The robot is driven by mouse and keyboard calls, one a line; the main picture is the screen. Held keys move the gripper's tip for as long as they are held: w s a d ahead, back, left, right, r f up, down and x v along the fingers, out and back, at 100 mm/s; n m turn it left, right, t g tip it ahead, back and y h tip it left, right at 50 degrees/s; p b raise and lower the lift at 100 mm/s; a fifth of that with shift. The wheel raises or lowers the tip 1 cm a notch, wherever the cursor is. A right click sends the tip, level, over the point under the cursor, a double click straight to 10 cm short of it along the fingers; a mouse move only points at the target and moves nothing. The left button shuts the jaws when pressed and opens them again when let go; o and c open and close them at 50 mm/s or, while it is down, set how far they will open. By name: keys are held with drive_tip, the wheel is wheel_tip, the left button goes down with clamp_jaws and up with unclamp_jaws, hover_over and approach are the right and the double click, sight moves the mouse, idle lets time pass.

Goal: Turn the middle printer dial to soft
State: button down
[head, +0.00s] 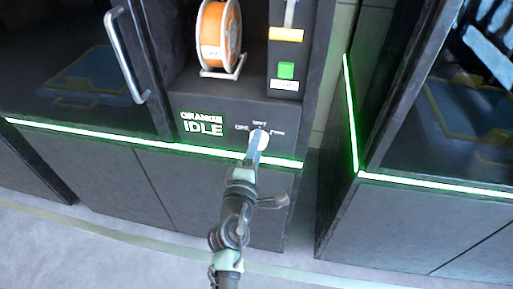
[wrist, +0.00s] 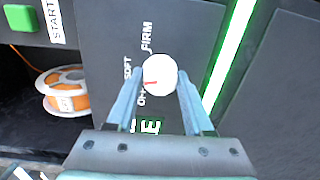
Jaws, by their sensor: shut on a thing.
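The white round dial (wrist: 160,75) sits on the dark printer panel, below the "ORANGE IDLE" display (head: 201,124) level in the head view, where the dial (head: 262,138) is partly covered by my fingers. My gripper (wrist: 160,82) has one finger on each side of the dial and is shut on it; it also shows in the head view (head: 257,143). A short red mark on the dial's face points left and slightly down in the wrist view, between the "SOFT" label (wrist: 128,68) and the partly hidden lower label (wrist: 141,98). The "FIRM" label (wrist: 147,38) is above.
An orange filament spool (head: 217,36) stands in the open bay above the panel. A green start button (head: 286,70) is above right of the dial. A lit green strip (head: 200,150) runs just below. Another cabinet (head: 420,215) stands to the right.

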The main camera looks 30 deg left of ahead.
drive_tip(key=shift+m, duration=1)
drive_tip(key=shift+c, duration=1.4)
unclamp_jaws()
drive_tip(key=v, duration=1.3)
drive_tip(key=shift+b, duration=0.35)
drive_tip(key=shift+d, duration=0.1)
